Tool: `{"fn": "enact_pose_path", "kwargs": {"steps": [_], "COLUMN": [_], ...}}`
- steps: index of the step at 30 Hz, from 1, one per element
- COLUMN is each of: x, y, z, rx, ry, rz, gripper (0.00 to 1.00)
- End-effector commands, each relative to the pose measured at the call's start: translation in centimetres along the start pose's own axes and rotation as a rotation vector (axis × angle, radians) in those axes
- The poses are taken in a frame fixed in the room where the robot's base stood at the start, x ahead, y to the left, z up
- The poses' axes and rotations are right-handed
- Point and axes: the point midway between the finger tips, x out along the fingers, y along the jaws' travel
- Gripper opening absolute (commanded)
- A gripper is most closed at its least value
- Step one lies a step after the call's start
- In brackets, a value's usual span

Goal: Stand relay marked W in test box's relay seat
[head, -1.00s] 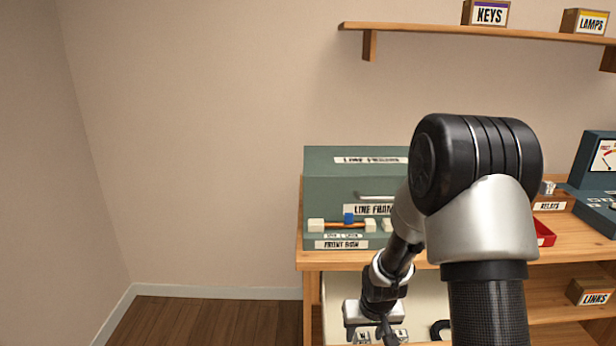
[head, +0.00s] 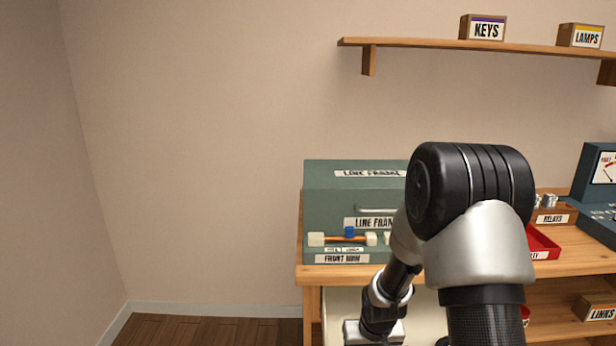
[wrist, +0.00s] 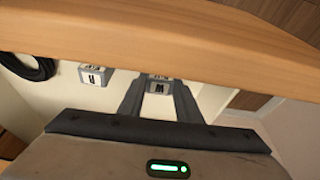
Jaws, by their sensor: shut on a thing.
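In the wrist view my gripper (wrist: 158,92) is shut on a small grey-and-white relay (wrist: 158,87) marked W. A wooden board edge (wrist: 160,50) crosses in front and hides the far part of the relay and fingertips. A teal box with a dial gauge (head: 590,165), perhaps the test box, is cut off by the right edge. I cannot make out a relay seat on it.
A second relay (wrist: 95,75), its letter unclear, and a black coil (wrist: 30,66) lie on a pale surface under the board. On the bench stand the teal line frame (head: 330,205), a red tray (head: 543,245) and a relays box (head: 553,217). A links box (head: 597,307) is below.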

Motion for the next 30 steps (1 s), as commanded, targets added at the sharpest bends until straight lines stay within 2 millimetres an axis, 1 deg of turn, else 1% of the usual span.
{"fn": "enact_pose_path", "kwargs": {"steps": [3, 24, 30], "x": [-0.8, -4.9, -5.7], "y": [0.0, 0.0, 0.0], "z": [-0.3, -1.5, -1.8], "rx": [0.000, 0.000, 0.000], "ry": [0.001, 0.001, 0.000], "rz": [0.000, 0.000, 0.000], "gripper": [0.11, 0.11, 0.11]}}
